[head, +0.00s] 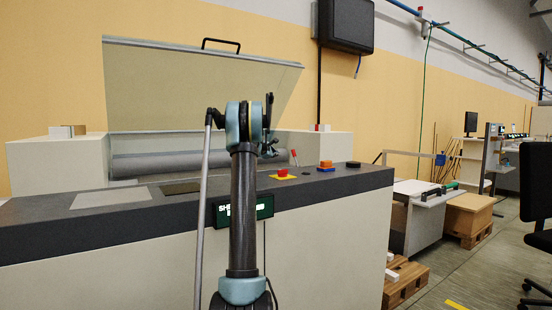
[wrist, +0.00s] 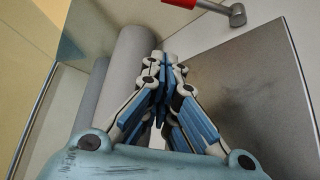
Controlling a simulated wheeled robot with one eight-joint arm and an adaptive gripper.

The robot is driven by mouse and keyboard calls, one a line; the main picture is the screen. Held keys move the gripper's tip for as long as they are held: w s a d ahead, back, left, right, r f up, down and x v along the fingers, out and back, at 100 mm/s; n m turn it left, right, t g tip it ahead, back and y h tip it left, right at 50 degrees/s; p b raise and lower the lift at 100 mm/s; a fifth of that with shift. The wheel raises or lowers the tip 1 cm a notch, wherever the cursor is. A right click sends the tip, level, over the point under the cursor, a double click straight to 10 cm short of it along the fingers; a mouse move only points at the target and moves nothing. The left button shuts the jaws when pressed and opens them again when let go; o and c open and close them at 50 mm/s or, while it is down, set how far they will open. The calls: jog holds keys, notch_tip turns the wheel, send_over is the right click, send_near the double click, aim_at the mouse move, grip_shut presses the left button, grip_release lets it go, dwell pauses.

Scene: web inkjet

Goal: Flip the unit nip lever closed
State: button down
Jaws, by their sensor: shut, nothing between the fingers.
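A lever with a red grip (wrist: 180,3) and a grey metal end (wrist: 237,14) shows at the top edge of the wrist view, partly cut off. In the head view a small red-tipped lever (head: 294,155) stands to the right of my gripper, by the grey roller (head: 160,164). My gripper (wrist: 166,60) is shut and empty, its fingertips together. It is apart from the lever in the wrist view. In the head view my gripper (head: 269,150) is largely hidden behind my own arm, over the machine's roller area.
The machine's raised cover (head: 190,85) stands open behind the rollers. A dark flat panel (wrist: 250,90) lies right of the fingers.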

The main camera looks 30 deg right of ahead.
jog(key=shift+w+a, duration=0.1)
jog(key=shift+a, duration=0.05)
jog(key=x, duration=0.9)
jog(key=shift+s+d+r, duration=0.4)
jog(key=shift+s+d, duration=0.25)
jog(key=shift+d, duration=0.1)
jog(key=shift+s+d+r, duration=0.2)
jog(key=shift+s, duration=0.2)
jog(key=shift+s+d+r, duration=0.2)
jog(key=shift+s+r, duration=0.05)
jog(key=shift+s, duration=0.15)
jog(key=shift+d, duration=0.1)
